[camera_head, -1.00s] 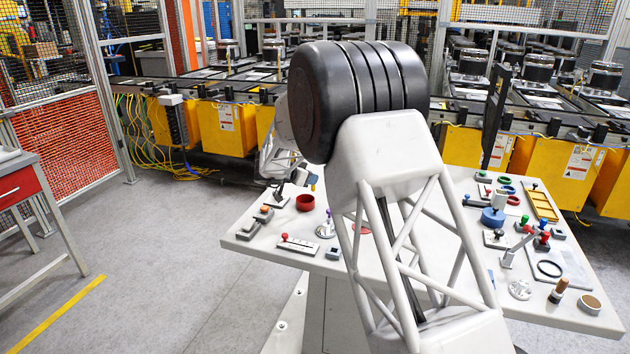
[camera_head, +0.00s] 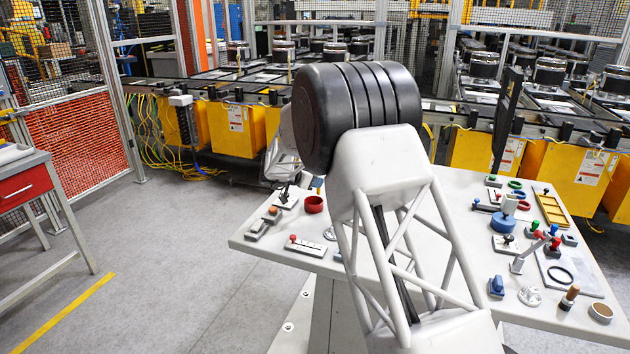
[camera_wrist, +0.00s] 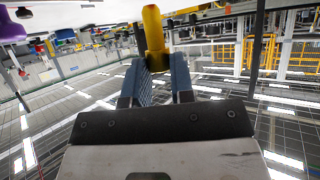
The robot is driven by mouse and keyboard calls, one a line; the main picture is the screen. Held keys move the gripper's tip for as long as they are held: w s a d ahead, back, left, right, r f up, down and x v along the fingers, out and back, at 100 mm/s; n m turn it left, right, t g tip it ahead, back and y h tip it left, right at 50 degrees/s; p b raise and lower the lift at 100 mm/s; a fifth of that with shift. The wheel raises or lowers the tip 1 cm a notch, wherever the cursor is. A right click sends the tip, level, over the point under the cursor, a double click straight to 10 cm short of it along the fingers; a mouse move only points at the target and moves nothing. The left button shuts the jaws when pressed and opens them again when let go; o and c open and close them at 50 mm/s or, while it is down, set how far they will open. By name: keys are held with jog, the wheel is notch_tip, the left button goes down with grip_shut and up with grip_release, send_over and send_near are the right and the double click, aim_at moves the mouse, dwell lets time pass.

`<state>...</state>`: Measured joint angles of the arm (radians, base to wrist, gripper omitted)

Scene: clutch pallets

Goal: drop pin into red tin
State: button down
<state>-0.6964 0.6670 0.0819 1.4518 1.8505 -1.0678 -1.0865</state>
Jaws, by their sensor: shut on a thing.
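The red tin (camera_head: 314,204) stands upright near the left back part of the white table, just left of my arm, and looks empty from this side. My gripper (camera_wrist: 156,78) has blue fingers shut on a yellow pin (camera_wrist: 153,32) in the wrist view. I cannot tell how far the pin is from the tin.
The white table (camera_head: 268,243) holds several small fixtures. A red-knobbed plate (camera_head: 307,246) and grey blocks (camera_head: 262,224) lie near the tin. A blue round part (camera_head: 502,222), a yellow tray (camera_head: 552,208) and a black ring (camera_head: 560,274) lie on the right. Yellow-fronted conveyors stand behind.

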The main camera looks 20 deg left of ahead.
jog(key=shift+f, duration=2.7)
jog(key=c, duration=0.9)
grip_release()
jog(key=shift+s, duration=0.1)
jog(key=v, duration=0.7)
jog(key=shift+s+a+r, duration=0.2)
jog(key=shift+s+a, duration=0.05)
